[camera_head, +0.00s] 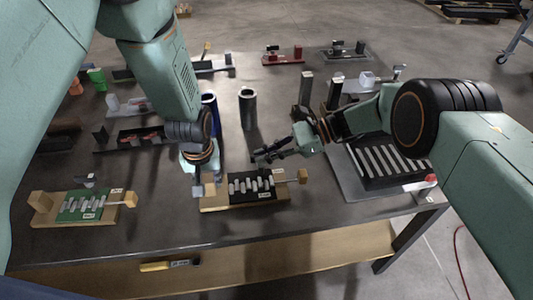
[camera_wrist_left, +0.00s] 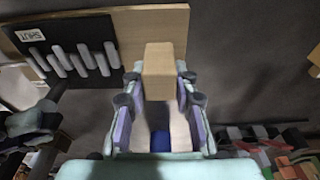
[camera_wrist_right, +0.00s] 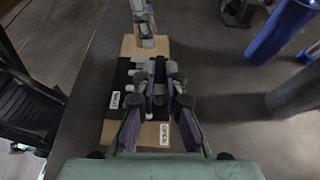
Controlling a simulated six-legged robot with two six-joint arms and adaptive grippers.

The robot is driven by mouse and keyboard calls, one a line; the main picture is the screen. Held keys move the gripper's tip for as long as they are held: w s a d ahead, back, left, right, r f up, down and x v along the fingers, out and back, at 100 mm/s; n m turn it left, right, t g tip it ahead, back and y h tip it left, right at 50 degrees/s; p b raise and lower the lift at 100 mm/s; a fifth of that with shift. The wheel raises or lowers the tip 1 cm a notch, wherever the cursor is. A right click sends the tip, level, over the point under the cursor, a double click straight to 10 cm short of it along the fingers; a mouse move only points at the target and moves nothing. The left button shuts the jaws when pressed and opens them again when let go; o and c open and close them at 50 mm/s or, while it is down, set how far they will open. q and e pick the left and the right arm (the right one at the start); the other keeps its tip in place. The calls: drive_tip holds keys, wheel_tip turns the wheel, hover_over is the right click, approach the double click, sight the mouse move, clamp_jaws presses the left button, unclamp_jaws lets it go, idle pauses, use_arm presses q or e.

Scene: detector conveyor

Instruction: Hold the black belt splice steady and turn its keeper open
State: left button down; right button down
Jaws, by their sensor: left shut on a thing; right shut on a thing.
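The black belt splice (camera_head: 262,190) lies on a wooden board (camera_head: 214,203) near the table's front edge, with grey bars across it. My left gripper (camera_head: 197,187) is shut on the wooden block at the board's left end; the block (camera_wrist_left: 159,72) fills its jaws in the left wrist view. My right gripper (camera_head: 262,157) reaches in from the right, over the splice's back edge. In the right wrist view it (camera_wrist_right: 158,88) is shut on the small keeper, mostly hidden between its fingers. A SHUT label (camera_wrist_right: 115,100) and an OPEN label (camera_wrist_right: 165,133) lie beside the fingers.
A green splice (camera_head: 80,208) on its own wooden board lies to the left. A dark cylinder (camera_head: 248,108) and a blue one (camera_head: 209,110) stand behind. A grey tray with a slatted rack (camera_head: 350,190) is at right. A yellow-handled tool (camera_head: 155,266) is at the front.

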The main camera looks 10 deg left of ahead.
drive_tip(key=c, duration=1.4)
unclamp_jaws()
drive_tip(key=shift+d, duration=0.1)
drive_tip(key=v, duration=1.2)
drive_tip(key=shift+s, duration=0.1)
use_arm(q)
drive_tip(key=c, duration=1)
unclamp_jaws()
